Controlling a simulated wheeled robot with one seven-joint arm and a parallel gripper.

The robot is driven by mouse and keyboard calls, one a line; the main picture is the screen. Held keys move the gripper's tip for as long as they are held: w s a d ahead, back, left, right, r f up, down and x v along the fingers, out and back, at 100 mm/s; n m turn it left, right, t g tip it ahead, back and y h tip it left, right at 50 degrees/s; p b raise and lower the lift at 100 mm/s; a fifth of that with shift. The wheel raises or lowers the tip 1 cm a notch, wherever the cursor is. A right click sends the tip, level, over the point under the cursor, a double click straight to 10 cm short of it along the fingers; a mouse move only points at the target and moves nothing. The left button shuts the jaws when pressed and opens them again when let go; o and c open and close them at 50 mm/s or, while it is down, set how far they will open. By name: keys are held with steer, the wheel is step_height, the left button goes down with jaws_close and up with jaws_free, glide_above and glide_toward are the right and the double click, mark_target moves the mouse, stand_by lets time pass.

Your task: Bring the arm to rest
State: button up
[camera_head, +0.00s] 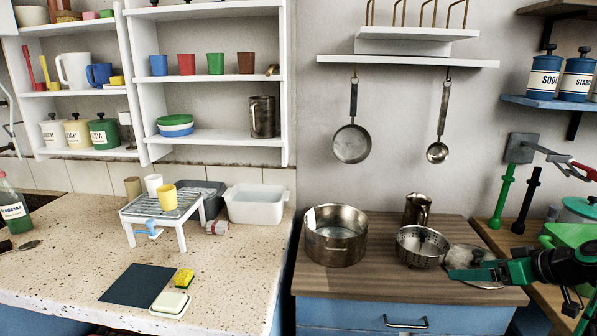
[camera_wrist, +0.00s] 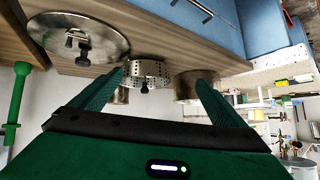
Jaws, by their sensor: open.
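My gripper (camera_head: 452,273) is at the right of the head view, at the end of my green and black arm. It is over the right front part of the wooden counter (camera_head: 385,278), in front of a round metal lid (camera_head: 490,285). In the wrist view its two green fingers (camera_wrist: 158,88) stand apart with nothing between them. Beyond them show the perforated colander (camera_wrist: 148,72) and the lid (camera_wrist: 80,38). The colander (camera_head: 422,246) stands just left of the gripper in the head view. I cannot tell whether the gripper touches the lid.
A large steel pot (camera_head: 336,236) and a metal jug (camera_head: 417,209) stand on the wooden counter. Green-handled tools (camera_head: 502,195) are upright at the right. A speckled stone counter (camera_head: 70,270) with a dish rack (camera_head: 163,208) lies to the left. Air above the wooden counter is free.

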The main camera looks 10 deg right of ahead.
steer(key=s+a+m+g+h, duration=0.1)
steer(key=s+a+m+g, duration=0.1)
steer(key=s+a+g, duration=0.5)
steer(key=s+a+r+m+g+h, duration=0.1)
steer(key=s+a+r+m, duration=0.1)
steer(key=s, duration=0.5)
steer(key=s+a+r+m+g+h, duration=0.1)
steer(key=s+a+r+m+g, duration=0.1)
steer(key=s+m, duration=0.2)
steer(key=s, duration=0.3)
steer(key=shift+s+a, duration=0.3)
steer(key=shift+w+f, duration=0.2)
steer(key=shift+w, duration=0.5)
